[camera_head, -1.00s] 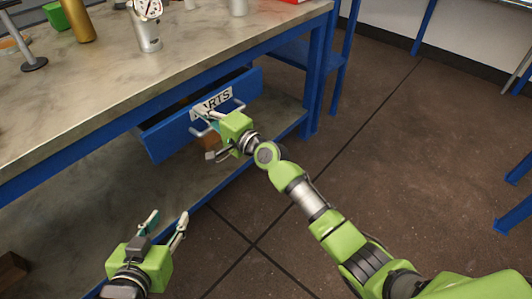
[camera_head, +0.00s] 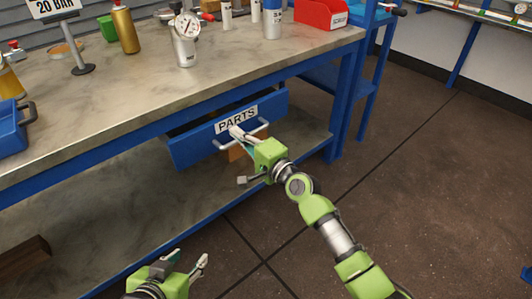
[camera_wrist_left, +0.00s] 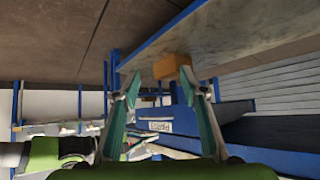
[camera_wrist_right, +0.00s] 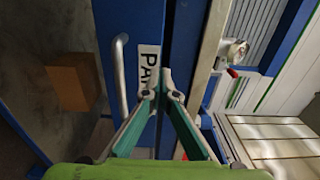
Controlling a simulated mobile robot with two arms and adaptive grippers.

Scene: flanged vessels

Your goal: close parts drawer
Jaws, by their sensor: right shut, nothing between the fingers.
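The blue parts drawer (camera_head: 190,152) hangs under the workbench top and stands partly open, with a dark gap behind its front. Its front carries a white PARTS label (camera_head: 237,119) and a grey bar handle (camera_head: 262,125). The drawer front also shows in the right wrist view (camera_wrist_right: 113,18). My right gripper (camera_head: 236,131) is shut and empty, its fingertips at the drawer front by the label and handle; contact is not certain. My left gripper (camera_head: 188,260) is open and empty, low in front of the bench; its spread fingers show in the left wrist view (camera_wrist_left: 160,82).
The grey bench top (camera_head: 130,85) holds a gauge vessel (camera_head: 185,50), a gold bottle (camera_head: 124,30), a red bin (camera_head: 320,14) and a blue toolbox (camera_head: 12,128). A brown box (camera_wrist_right: 75,82) sits on the lower shelf.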

